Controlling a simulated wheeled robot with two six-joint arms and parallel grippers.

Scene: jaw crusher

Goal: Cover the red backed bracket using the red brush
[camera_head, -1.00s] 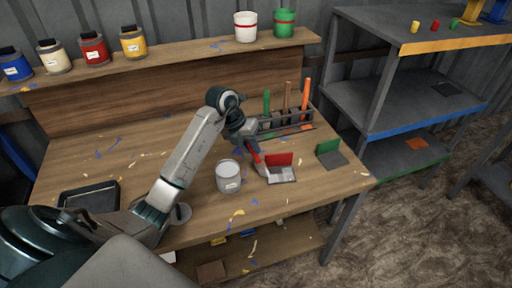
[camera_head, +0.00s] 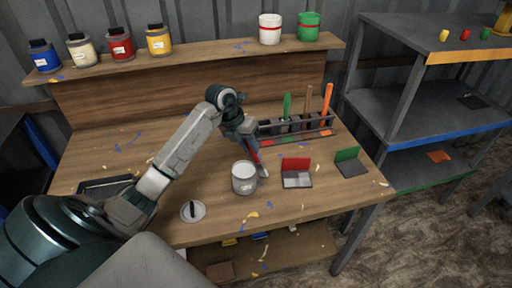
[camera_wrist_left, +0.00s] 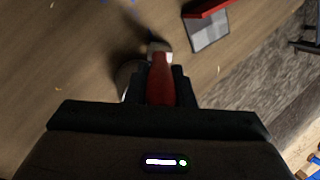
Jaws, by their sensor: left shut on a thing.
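The red backed bracket (camera_head: 296,164) stands on the workbench. Its back plate is red, and its flat base (camera_head: 298,181) looks grey with paler patches. It also shows at the top of the left wrist view (camera_wrist_left: 210,31). My left gripper (camera_head: 251,146) is shut on the red brush (camera_wrist_left: 160,80), which points down. The brush's pale bristles (camera_head: 262,171) are between the paint can and the bracket, apart from the bracket. The open grey can (camera_head: 244,180) holds pale paint and is close left of the bristles. My right gripper is not in view.
A green backed bracket (camera_head: 348,161) is to the right. A rack (camera_head: 300,138) with several coloured handles stands behind. A lid (camera_head: 193,211) and a dark tray (camera_head: 98,187) are at the left. Paint jars line the upper shelf (camera_head: 200,52). The bench front is mostly clear.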

